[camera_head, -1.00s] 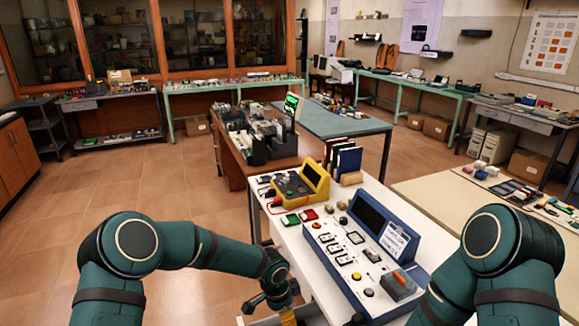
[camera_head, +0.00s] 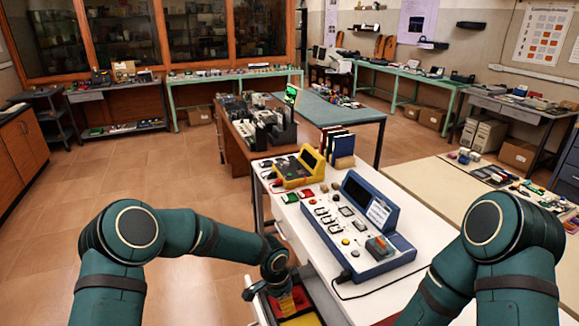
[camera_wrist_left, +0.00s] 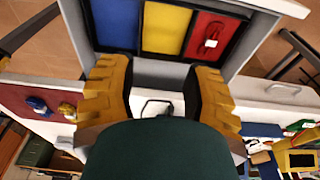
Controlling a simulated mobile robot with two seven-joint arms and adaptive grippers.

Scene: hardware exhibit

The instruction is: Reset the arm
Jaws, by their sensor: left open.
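My left gripper (camera_head: 283,296) is low at the front left of the white table, over an open drawer (camera_head: 331,299). In the left wrist view its yellow fingers (camera_wrist_left: 158,80) are spread apart with nothing seen held between them. The drawer's front and handle (camera_wrist_left: 155,106) lie between and beyond the fingers; I cannot tell whether they touch.
The white table (camera_head: 290,215) carries a blue console (camera_head: 386,247), a yellow device (camera_head: 292,174) and several small parts. Upright books (camera_head: 340,146) stand at its back. A cream table (camera_head: 420,180) is to the right. Bare tiled floor (camera_head: 150,180) is open to the left.

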